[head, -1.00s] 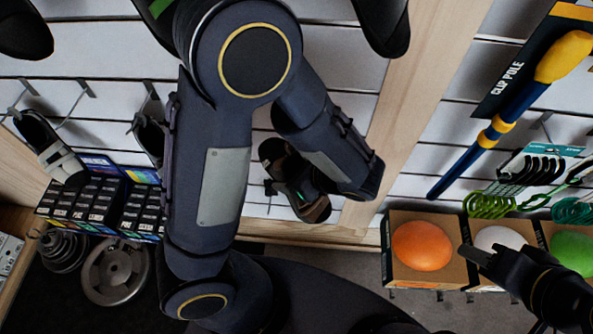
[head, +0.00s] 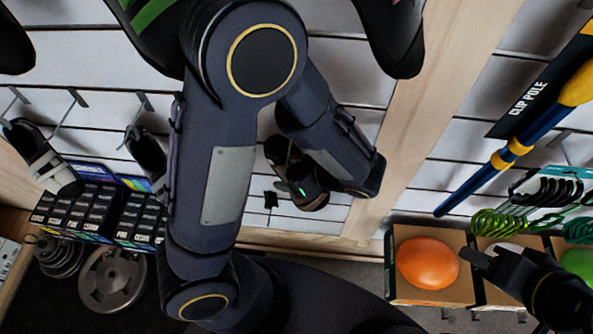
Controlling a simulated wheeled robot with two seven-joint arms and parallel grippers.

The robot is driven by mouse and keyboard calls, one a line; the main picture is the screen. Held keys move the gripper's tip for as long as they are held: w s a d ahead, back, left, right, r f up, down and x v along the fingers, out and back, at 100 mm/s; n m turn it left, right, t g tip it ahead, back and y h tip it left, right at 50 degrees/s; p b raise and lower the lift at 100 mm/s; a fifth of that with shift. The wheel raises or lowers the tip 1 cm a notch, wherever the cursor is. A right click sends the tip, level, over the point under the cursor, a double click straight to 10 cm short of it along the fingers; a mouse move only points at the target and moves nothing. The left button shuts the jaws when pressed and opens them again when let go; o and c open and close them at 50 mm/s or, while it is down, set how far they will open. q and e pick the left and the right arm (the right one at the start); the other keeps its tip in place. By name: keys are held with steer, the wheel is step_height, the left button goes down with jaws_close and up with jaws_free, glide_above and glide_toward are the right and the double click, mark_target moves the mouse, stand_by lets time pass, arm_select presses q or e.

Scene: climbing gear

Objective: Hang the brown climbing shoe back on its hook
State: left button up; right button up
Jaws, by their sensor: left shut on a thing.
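A dark shoe with brown on it (head: 279,152), seemingly the brown climbing shoe, shows beside my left forearm, in front of the white slatted wall. My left gripper (head: 300,188) is mostly hidden by my own arm; a small green light shows there. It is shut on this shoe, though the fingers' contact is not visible. A small black fitting (head: 270,199) shows just left of the shoe's lower part; I cannot tell if it is a hook. My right gripper (head: 472,256) is at the lower right, before the boxed balls, its jaw opening unclear.
Other shoes hang on hooks at the left (head: 41,158) and (head: 146,152). Small black boxes (head: 85,215) and weight plates (head: 113,278) sit below them. A wooden post (head: 440,90) divides the wall. Right of it are a clip pole (head: 508,152) and an orange ball (head: 427,263).

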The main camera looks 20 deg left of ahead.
arm_select(q)
steer(key=shift+s+r, duration=0.1)
steer(key=shift+s, duration=0.2)
steer(key=shift+s+d, duration=0.2)
steer(key=shift+d, duration=0.3)
steer(key=shift+w, duration=0.25)
steer(key=shift+c, duration=0.2)
steer(key=shift+a, duration=0.1)
steer(key=o, duration=1.6)
steer(key=shift+s+a, duration=0.15)
steer(key=shift+s, duration=0.05)
steer(key=shift+c, duration=0.2)
steer(key=o, duration=0.3)
steer(key=shift+w+d, duration=0.1)
steer(key=shift+d, duration=0.15)
steer(key=shift+a, duration=0.1)
